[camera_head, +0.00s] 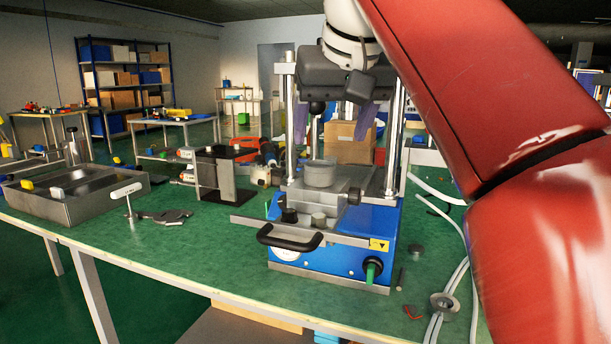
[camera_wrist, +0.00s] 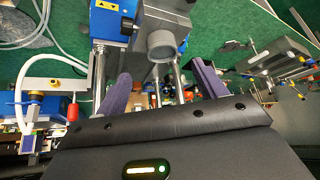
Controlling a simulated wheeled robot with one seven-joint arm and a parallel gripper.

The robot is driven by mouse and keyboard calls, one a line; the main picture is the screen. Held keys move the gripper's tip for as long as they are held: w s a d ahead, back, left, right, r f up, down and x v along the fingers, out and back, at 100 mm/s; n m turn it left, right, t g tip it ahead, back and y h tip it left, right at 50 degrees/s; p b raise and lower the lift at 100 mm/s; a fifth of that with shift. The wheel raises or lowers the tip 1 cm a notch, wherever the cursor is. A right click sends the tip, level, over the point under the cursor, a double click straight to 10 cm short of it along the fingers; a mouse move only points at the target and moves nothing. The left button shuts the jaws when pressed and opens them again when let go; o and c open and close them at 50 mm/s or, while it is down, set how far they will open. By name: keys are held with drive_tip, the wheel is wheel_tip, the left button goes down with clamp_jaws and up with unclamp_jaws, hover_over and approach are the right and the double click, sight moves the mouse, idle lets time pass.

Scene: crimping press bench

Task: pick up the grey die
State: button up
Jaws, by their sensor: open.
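The grey die (camera_head: 319,174), a short round cylinder, sits upright on the metal block of the blue press (camera_head: 335,240). My gripper (camera_head: 332,134) is above it between the press's upright posts, with its two purple fingers apart and pointing down. The fingers are empty, and a clear gap shows between their tips and the die. In the wrist view the die (camera_wrist: 162,45) shows as a grey ring beyond the gap between the open fingertips (camera_wrist: 160,73). Smaller dark and grey round pieces (camera_head: 319,219) stand on the front plate of the press.
Bright posts (camera_head: 395,140) flank my gripper closely. A black handle (camera_head: 289,237) juts from the press front. A metal tray (camera_head: 75,207) and a clamp (camera_head: 165,216) lie left on the green bench. A washer (camera_head: 444,303) and white cables lie right. The front left bench is clear.

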drive_tip(key=shift+b+x, duration=0.35)
drive_tip(key=shift+x, duration=0.7)
drive_tip(key=b+x, duration=0.1)
drive_tip(key=x, duration=0.4)
drive_tip(key=shift+s+a+b, duration=0.1)
drive_tip(key=shift+a+b, duration=0.15)
drive_tip(key=shift+b, duration=0.15)
drive_tip(key=shift+c, duration=0.4)
drive_tip(key=c, duration=1.2)
drive_tip(key=shift+c, duration=0.3)
drive_tip(key=shift+r, duration=0.2)
